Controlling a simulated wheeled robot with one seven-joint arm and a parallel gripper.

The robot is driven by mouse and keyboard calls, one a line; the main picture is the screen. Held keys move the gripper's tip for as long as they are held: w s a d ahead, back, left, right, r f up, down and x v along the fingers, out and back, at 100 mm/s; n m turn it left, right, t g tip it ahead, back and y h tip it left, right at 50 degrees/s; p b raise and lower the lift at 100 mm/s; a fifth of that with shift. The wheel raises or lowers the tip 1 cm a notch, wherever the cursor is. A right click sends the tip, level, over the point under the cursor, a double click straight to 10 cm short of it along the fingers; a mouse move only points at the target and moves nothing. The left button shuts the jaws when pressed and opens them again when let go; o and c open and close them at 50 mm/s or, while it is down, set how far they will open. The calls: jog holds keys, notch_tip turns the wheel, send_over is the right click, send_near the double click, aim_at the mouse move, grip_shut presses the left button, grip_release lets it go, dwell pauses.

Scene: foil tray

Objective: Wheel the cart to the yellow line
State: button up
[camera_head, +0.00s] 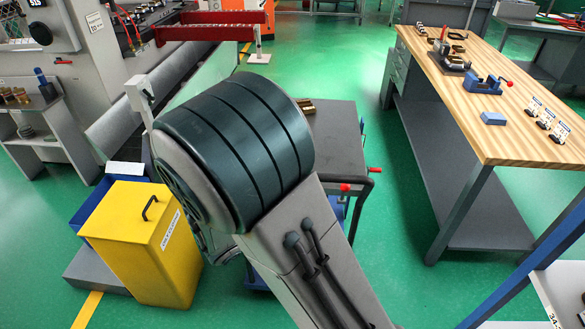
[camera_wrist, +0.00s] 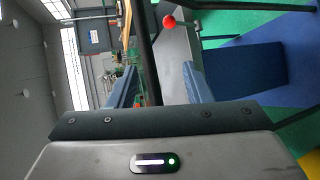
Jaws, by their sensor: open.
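The cart (camera_head: 338,135) is a grey-topped trolley, partly hidden behind my arm in the head view. In the wrist view a black bar (camera_wrist: 146,50), seemingly the handle, passes between the blue fingers of my gripper (camera_wrist: 160,78), with a red knob (camera_wrist: 169,21) close by. The fingers are apart; I cannot tell whether they touch the bar. My gripper is hidden in the head view. A yellow line (camera_head: 88,310) shows on the floor at the lower left.
A yellow bin (camera_head: 150,240) and a blue bin (camera_head: 88,208) stand left of the cart, on or beside a low grey platform (camera_head: 95,272). A wooden-topped workbench (camera_head: 470,100) stands at the right. Green floor (camera_head: 395,240) is clear between cart and bench.

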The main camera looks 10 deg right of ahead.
jog(key=w+a+n+t+y, duration=0.1)
jog(key=w+a+n+t, duration=0.2)
jog(key=a+t, duration=0.15)
jog(key=shift+g, duration=0.35)
jog(key=p+x, duration=0.3)
jog(key=x, duration=1)
jog(key=shift+w+a+f+p, duration=0.1)
jog(key=shift+w+a+p, duration=0.05)
jog(key=shift+a+p, duration=0.15)
grip_shut()
